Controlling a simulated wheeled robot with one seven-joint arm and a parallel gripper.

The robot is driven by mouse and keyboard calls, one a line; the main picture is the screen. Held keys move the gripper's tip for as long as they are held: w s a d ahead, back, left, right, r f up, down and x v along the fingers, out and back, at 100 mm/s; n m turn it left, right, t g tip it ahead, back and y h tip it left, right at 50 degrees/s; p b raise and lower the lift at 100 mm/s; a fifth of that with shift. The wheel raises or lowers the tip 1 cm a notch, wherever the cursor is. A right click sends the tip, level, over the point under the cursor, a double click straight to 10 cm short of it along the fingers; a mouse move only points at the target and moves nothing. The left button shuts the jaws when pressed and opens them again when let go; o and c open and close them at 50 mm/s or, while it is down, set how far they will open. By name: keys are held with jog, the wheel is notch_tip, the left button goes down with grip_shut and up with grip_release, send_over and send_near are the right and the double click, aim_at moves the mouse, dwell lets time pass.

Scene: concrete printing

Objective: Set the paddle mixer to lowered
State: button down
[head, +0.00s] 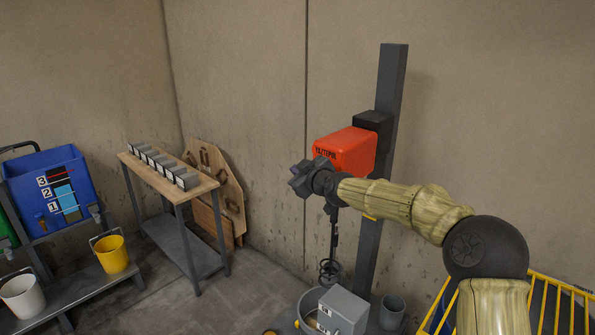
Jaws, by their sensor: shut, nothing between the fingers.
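The paddle mixer has an orange-red motor housing (345,151) with dark lettering, held by a dark carriage on a tall grey post (391,90). Its thin shaft ends in a round dark paddle (330,271), which hangs above a round container (311,308) on the base. My arm reaches in from the lower right, and my gripper (298,181) is shut and empty. In the picture it lies just left of and below the housing; I cannot tell whether it touches the mixer. My wrist hides part of the shaft and the housing's underside.
A grey box (343,310) and a grey cylinder (392,311) stand by the post's foot. A yellow railing (560,285) is at lower right. A table (205,190) with several small blocks, a blue tank (52,188) and a yellow bucket (111,254) are at left.

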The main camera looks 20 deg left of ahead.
notch_tip(320, 180, down, 22)
jog(key=b, duration=1.8)
jog(key=shift+f, duration=0.2)
jog(key=shift+d+r, duration=0.1)
jog(key=shift+r, duration=0.05)
jog(key=s+d+r, duration=0.5)
jog(key=s+d, duration=0.1)
jog(key=s, duration=0.2)
jog(key=shift+s+r, duration=0.15)
jog(key=shift+r, duration=0.2)
jog(key=shift+a, duration=0.2)
jog(key=shift+s, duration=0.1)
